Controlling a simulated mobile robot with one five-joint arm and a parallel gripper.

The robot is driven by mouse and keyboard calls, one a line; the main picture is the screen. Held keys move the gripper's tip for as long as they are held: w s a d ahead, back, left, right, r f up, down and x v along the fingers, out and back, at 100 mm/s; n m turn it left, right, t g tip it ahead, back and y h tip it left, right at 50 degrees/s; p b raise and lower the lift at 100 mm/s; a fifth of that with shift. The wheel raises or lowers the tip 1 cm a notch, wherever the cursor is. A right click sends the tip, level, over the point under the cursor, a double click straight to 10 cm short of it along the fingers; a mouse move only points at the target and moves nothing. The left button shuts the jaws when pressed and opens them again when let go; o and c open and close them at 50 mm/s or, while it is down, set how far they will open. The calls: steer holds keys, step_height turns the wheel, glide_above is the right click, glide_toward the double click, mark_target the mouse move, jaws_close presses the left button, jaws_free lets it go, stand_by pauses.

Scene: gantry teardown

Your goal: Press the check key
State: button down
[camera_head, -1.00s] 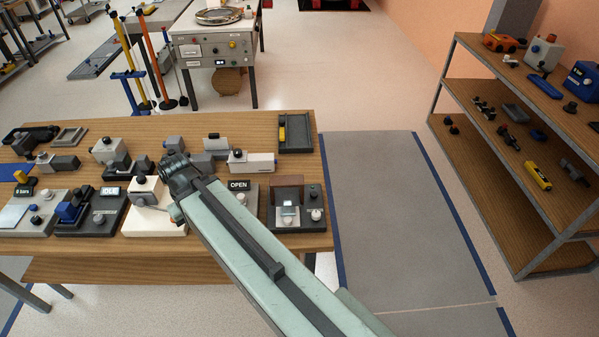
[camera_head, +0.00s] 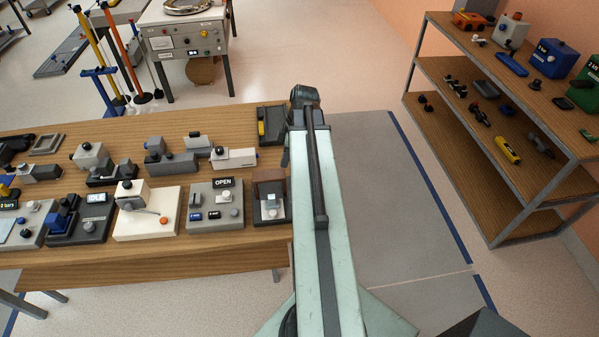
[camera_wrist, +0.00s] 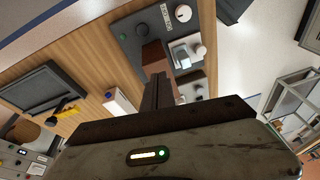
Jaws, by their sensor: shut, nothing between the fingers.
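A dark unit (camera_head: 258,212) stands at the right end of the wooden bench, with a brown upright part (camera_head: 268,175), a pale square block and a white knob. In the wrist view, a dark unit (camera_wrist: 128,62) carries a brown block (camera_wrist: 155,54), a pale block (camera_wrist: 186,50), a white knob (camera_wrist: 183,13) and a small label. I cannot tell which part is the check key. My gripper (camera_wrist: 160,84) is shut and empty; its fingers overlap the brown block in the picture, and contact cannot be judged.
Left along the bench are a unit marked OPEN (camera_head: 222,183), a white unit with an orange button (camera_head: 164,220) and a unit marked IDLE (camera_head: 96,198). A black tray (camera_head: 272,124) lies behind. A loaded shelf (camera_head: 500,150) stands right; grey floor between is clear.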

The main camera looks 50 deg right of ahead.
steer(key=s+d+r+n, duration=0.1)
steer(key=s+d, duration=0.3)
steer(key=d, duration=0.2)
steer(key=shift+s+r+n+t, duration=0.25)
steer(key=shift+s+n+t, duration=0.05)
steer(key=shift+s, duration=0.1)
steer(key=b+x, duration=1.2)
steer(key=x, duration=0.1)
steer(key=shift+s+d+f, duration=0.2)
steer(key=shift+d, duration=0.05)
steer(key=shift+f+b, duration=0.4)
steer(key=shift+b, duration=0.2)
